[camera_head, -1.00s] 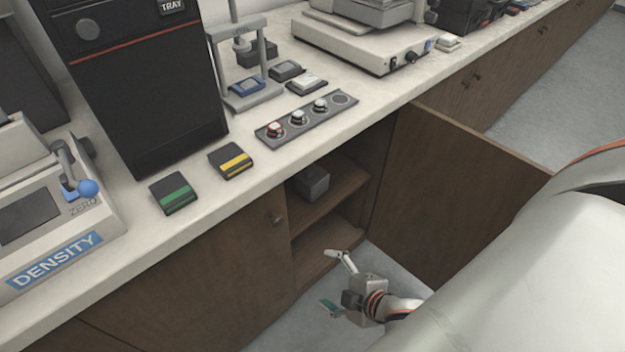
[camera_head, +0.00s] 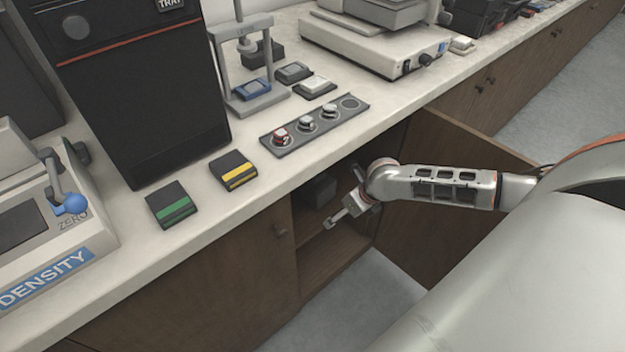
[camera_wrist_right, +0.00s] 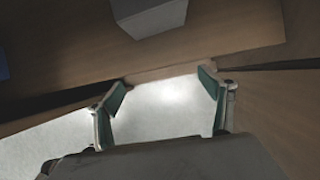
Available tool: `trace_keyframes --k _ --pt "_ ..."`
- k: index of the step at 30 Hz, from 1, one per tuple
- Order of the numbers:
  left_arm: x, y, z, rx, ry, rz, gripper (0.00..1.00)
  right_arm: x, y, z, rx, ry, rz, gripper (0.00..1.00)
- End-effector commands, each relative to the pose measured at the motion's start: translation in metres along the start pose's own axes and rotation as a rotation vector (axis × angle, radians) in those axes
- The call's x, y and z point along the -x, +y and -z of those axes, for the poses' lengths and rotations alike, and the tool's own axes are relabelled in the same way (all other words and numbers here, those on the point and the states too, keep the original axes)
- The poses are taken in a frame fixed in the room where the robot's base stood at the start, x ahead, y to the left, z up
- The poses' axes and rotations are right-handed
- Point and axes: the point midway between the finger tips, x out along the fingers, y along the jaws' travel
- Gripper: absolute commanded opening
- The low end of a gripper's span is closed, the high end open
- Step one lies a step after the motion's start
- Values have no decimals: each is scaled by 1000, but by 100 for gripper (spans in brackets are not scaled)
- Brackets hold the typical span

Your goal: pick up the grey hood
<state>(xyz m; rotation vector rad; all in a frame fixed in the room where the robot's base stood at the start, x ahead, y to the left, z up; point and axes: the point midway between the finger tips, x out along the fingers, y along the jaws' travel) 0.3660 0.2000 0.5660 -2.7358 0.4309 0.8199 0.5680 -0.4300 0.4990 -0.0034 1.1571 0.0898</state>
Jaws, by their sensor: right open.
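A plain grey box-shaped piece, which looks like the grey hood (camera_head: 320,189), sits on the upper shelf inside the open cabinet below the counter. In the right wrist view, the grey hood (camera_wrist_right: 149,14) shows at the top edge, partly cut off. My right gripper (camera_head: 346,203) is at the cabinet opening, just right of the hood and apart from it. In the wrist view my right gripper (camera_wrist_right: 165,82) is open, with nothing between its green-padded fingers. My left gripper is not in view.
The open cabinet door (camera_head: 440,215) stands to the right, behind my right arm. The counter edge hangs above the opening. On the counter are a dark button strip (camera_head: 318,124), a green-striped block (camera_head: 172,206) and a yellow-striped block (camera_head: 233,171). A lower shelf (camera_head: 335,250) is bare.

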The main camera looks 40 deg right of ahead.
Motion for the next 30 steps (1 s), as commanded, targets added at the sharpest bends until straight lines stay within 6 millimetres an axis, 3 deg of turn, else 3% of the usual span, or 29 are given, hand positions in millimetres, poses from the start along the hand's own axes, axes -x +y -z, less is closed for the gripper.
trace_keyframes --k 5,11,15,23,30 --pt "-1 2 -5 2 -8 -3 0 2 -17 -8 82 25 10 81" --pt "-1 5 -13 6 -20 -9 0 -13 -14 -36 85 27 8 81" --pt "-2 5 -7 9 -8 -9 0 -22 -12 -56 86 27 9 81" --pt "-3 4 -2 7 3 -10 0 -27 -11 -74 86 25 10 81" --pt "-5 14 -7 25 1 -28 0 -44 -8 -104 85 27 9 81"
